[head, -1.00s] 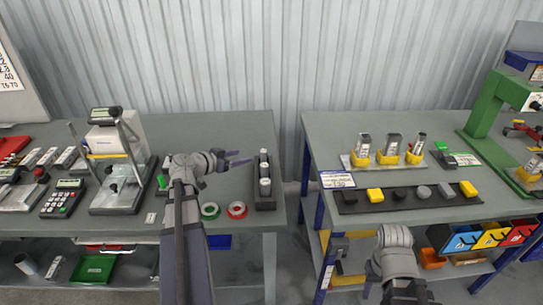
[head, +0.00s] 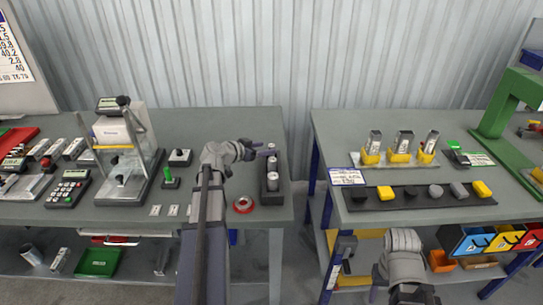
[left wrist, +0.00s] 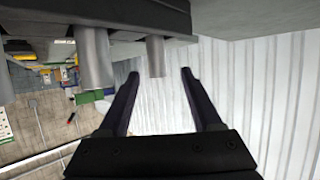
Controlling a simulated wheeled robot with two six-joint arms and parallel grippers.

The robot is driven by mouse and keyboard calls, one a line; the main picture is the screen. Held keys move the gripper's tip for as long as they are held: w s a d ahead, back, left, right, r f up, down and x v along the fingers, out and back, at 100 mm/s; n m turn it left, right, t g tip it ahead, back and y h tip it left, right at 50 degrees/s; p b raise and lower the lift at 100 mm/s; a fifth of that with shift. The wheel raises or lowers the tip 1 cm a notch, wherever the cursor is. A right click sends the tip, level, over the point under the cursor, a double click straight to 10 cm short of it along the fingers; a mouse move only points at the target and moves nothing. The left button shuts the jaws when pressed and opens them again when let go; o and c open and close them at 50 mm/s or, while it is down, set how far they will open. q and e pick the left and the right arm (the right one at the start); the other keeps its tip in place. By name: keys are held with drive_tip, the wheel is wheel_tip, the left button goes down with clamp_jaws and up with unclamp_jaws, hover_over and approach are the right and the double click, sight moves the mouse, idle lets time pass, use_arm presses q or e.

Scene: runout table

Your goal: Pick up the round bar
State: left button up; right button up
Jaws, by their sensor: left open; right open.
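Several upright silver round bars (head: 272,181) stand in a dark rack (head: 280,199) at the right end of the left table. Which one the task means I cannot tell. My left gripper (head: 261,149) is open and empty, at the rack's left side by its far bars. In the left wrist view, the open fingers (left wrist: 160,85) point towards a round bar (left wrist: 155,55) just past their tips, with another bar (left wrist: 96,60) beside it to the left. My right arm shows at the bottom right of the head view, but its gripper fingers do not.
A red tape ring (head: 243,205) lies just left of the rack. A gap separates this table from the right table (head: 330,135), which holds a dark strip of blocks (head: 415,200).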

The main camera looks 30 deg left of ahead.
sight(272, 145)
use_arm(q)
drive_tip(key=b+x, duration=0.1)
drive_tip(key=x, duration=0.3)
drive_tip(key=shift+d, duration=0.25)
clamp_jaws()
idle(0.4)
